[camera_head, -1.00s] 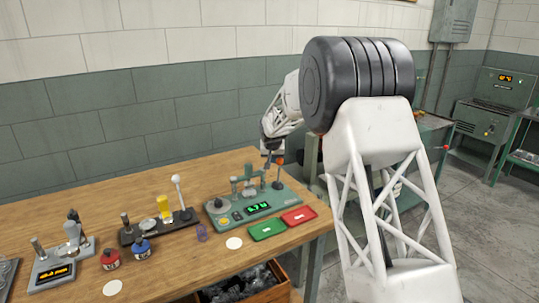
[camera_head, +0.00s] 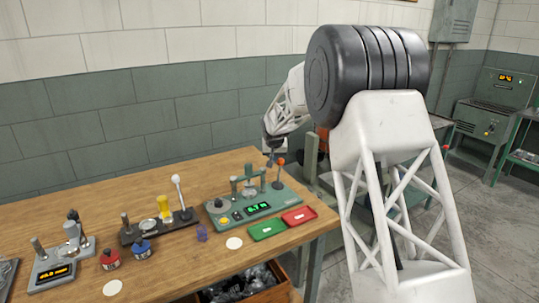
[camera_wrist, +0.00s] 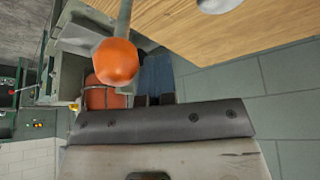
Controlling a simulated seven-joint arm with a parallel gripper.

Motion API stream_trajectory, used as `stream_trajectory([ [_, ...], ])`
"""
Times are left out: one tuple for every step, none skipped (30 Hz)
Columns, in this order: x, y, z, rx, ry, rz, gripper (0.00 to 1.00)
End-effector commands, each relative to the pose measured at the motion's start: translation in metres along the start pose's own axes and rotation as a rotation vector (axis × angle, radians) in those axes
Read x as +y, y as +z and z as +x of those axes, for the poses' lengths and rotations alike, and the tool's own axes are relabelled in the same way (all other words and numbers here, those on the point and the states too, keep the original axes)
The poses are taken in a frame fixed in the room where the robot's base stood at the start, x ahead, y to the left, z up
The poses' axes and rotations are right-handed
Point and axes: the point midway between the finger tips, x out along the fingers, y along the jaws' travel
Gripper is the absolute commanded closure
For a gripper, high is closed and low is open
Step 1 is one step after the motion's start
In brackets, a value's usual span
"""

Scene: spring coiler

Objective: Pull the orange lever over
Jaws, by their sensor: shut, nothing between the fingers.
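The orange lever knob (camera_head: 281,161) stands up on its rod at the right end of the green bench device (camera_head: 262,211). In the wrist view the round orange knob (camera_wrist: 115,62) and its grey rod fill the upper left, close to the camera. My gripper (camera_head: 271,160) is shut and empty, just left of the knob in the head view. I cannot tell whether it touches the knob. The dark bar of my gripper (camera_wrist: 165,119) crosses the lower wrist view, below the knob.
A green tray (camera_head: 268,231) and a red tray (camera_head: 300,217) lie in front of the device. A black device with a white-knobbed lever (camera_head: 176,180) stands to its left. The wooden table (camera_head: 190,270) ends just right of the trays.

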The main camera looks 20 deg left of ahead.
Motion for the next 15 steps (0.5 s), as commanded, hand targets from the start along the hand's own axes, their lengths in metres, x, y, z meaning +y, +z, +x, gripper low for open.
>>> stream_trajectory([
  [0.001, 0.0, -0.001, 0.0, 0.0, 0.0, 1.0],
  [0.001, 0.001, -0.001, 0.0, 0.0, 0.0, 1.0],
  [0.002, 0.002, -0.002, 0.0, 0.0, 0.0, 1.0],
  [0.003, 0.002, -0.003, 0.001, 0.0, 0.0, 1.0],
  [0.003, 0.003, -0.003, 0.001, 0.0, 0.0, 1.0],
  [0.004, 0.004, -0.004, 0.0, 0.0, 0.0, 1.0],
  [0.005, 0.005, -0.004, 0.0, 0.0, 0.0, 1.0],
  [0.006, 0.006, -0.005, 0.0, 0.0, 0.0, 1.0],
  [0.007, 0.008, -0.006, 0.0, 0.001, 0.0, 1.0],
  [0.008, 0.009, -0.006, -0.001, 0.001, 0.0, 1.0],
  [0.009, 0.01, -0.006, -0.001, 0.001, 0.0, 1.0],
  [0.01, 0.012, -0.007, -0.001, 0.001, 0.0, 1.0],
  [0.011, 0.012, -0.008, -0.001, 0.001, 0.0, 1.0],
  [0.011, 0.013, -0.009, 0.0, 0.001, 0.0, 1.0],
  [0.012, 0.014, -0.009, 0.0, 0.001, 0.0, 1.0],
])
